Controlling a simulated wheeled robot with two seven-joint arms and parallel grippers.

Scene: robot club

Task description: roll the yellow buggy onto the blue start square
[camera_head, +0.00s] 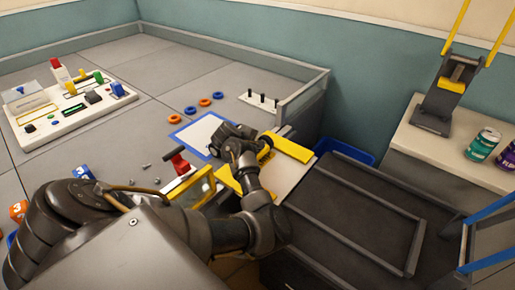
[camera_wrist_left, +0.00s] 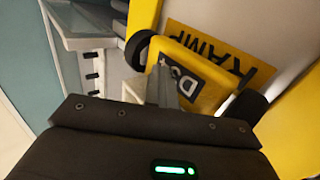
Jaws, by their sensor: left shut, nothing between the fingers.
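The yellow buggy (camera_wrist_left: 205,85) shows in the left wrist view, with a dark lettered plate and black wheels at either side. It is beside the yellow RAMP label (camera_wrist_left: 215,45); in the head view my arm mostly hides it. The blue start square (camera_head: 203,134), a blue outline with a white middle, lies on the grey floor panel left of my left gripper (camera_head: 229,137). That gripper is shut and empty; its grey fingers (camera_wrist_left: 163,86) show right at the buggy's edge. I cannot tell whether they touch it. My right gripper is out of view.
The ramp's yellow side strip (camera_head: 292,148) borders a pale deck beside a dark cart top (camera_head: 350,205). Orange and blue rings (camera_head: 204,102) and a peg board (camera_head: 262,101) lie beyond the square. A red-handled device (camera_head: 179,164) stands nearer; a parts board (camera_head: 70,100) is far left.

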